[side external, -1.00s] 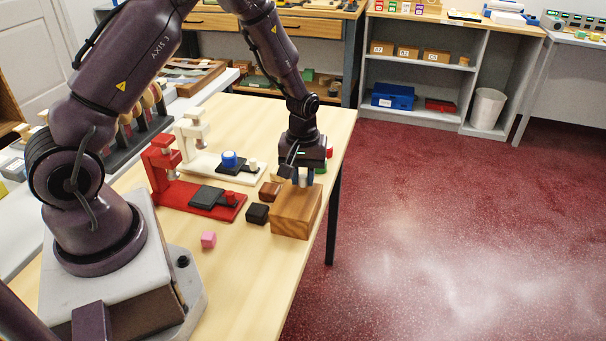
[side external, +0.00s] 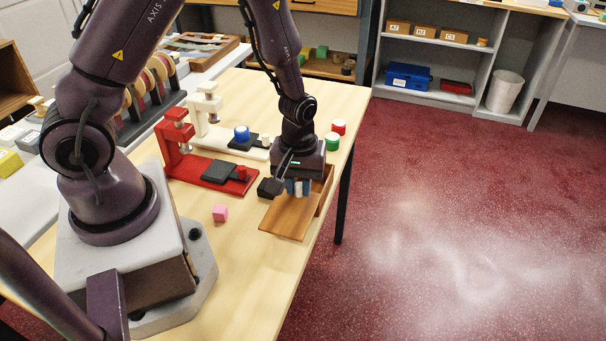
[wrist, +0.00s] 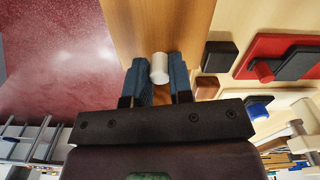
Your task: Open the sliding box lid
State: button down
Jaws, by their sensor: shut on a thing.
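The wooden box (side external: 326,189) stands near the table's right edge; its right wall shows beside my gripper. Its flat wooden lid (side external: 287,219) juts out past the box's near end, toward the camera in the side view. The lid fills the top middle of the wrist view (wrist: 160,25). My gripper (side external: 298,187) is over the lid, its blue fingers shut on a white round knob (wrist: 160,68), seen between the pads in the wrist view. The box's inside is hidden by my gripper and the lid.
A black block (side external: 269,188) lies just left of the lid; a brown block (wrist: 207,88) is near it. A red clamp stand (side external: 205,178) and white clamp stand (side external: 206,104) are further left.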

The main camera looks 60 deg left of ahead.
jog(key=c, duration=1)
grip_release()
notch_tip(320, 180, up, 13)
notch_tip(320, 180, up, 5)
jog(key=m, duration=0.7)
send_over(282, 207)
jog(key=s+r+m+t, duration=0.1)
jog(key=s+r+t, duration=0.1)
jog(key=r, duration=0.1)
jog(key=s+r+m+t, duration=0.1)
jog(key=s+r, duration=0.1)
jog(key=r, duration=0.2)
jog(key=s+r+m+t, duration=0.1)
jog(key=s+r+t, duration=0.1)
jog(key=r, duration=0.1)
jog(key=shift+s+d+r+m+t, duration=0.2)
jog(key=shift+s+r+m+t, duration=0.1)
jog(key=shift+s+r+m, duration=0.1)
